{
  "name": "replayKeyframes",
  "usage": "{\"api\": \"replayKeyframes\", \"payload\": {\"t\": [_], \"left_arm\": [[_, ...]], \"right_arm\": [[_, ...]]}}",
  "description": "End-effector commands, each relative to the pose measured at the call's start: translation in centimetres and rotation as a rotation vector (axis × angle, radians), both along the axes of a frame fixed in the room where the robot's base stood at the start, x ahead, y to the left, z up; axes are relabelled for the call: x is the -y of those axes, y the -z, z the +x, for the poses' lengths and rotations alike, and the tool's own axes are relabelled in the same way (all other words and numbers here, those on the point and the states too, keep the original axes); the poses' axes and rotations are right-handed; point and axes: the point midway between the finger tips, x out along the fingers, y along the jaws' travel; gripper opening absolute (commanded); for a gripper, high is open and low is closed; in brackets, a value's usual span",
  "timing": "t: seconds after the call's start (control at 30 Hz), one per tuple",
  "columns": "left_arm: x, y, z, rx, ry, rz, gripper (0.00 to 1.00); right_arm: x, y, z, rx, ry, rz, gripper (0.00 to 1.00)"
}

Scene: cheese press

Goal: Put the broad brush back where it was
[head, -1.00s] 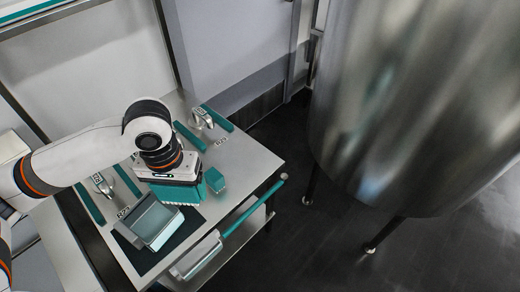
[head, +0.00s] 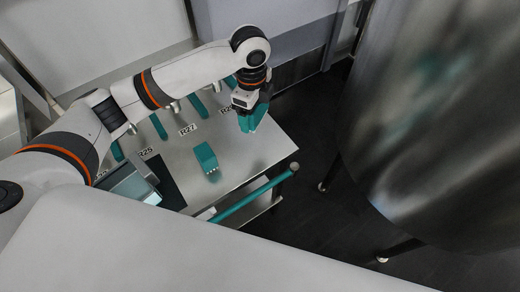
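My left gripper (head: 246,104) is at the far right part of the steel table, near the label R28, pointing down. A teal piece with a tapered, notched lower end hangs at its tip; I take it for the broad brush (head: 252,118), seen nearly end-on. The gripper appears shut on it, though the fingers are mostly hidden. I cannot tell whether the brush touches the table. A separate teal block (head: 206,158) with pale dots along its lower edge stands on the table, apart from the gripper. My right gripper is not in view.
A clear-walled tray (head: 130,182) sits on a dark mat. A teal rail (head: 252,198) runs along the front edge. A large steel vat (head: 440,120) stands right.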

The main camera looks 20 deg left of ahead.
Motion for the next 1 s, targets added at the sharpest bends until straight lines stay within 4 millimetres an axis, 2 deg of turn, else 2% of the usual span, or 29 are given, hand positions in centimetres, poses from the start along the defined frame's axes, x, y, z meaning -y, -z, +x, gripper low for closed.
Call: {"api": "replayKeyframes", "payload": {"t": [0.03, 0.1, 0.2, 0.33, 0.43, 0.63, 0.87, 1.0], "left_arm": [[0.3, 1.8, 0.6, 0.0, 0.096, 0.001, 0.57], [0.5, 2.9, 1.3, -0.001, 0.231, 0.004, 0.57], [0.7, 4.1, 2.0, -0.001, 0.378, 0.01, 0.57], [0.8, 4.9, 2.4, -0.004, 0.49, 0.013, 0.57], [0.8, 6.1, 2.5, -0.007, 0.52, 0.015, 0.57], [0.8, 9.8, 2.4, -0.008, 0.524, 0.014, 0.57], [0.8, 11.8, 2.5, -0.006, 0.525, 0.015, 0.57], [0.8, 13.7, 2.4, -0.008, 0.523, 0.015, 0.57]], "right_arm": [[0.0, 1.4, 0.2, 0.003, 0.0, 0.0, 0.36], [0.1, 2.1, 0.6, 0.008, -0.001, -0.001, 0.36], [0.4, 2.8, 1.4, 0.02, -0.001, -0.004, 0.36], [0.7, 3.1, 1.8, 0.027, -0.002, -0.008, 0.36], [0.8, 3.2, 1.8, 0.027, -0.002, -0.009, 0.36], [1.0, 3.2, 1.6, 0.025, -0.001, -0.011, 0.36], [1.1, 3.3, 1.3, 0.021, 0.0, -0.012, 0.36], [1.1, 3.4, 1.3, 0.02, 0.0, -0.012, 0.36]]}}
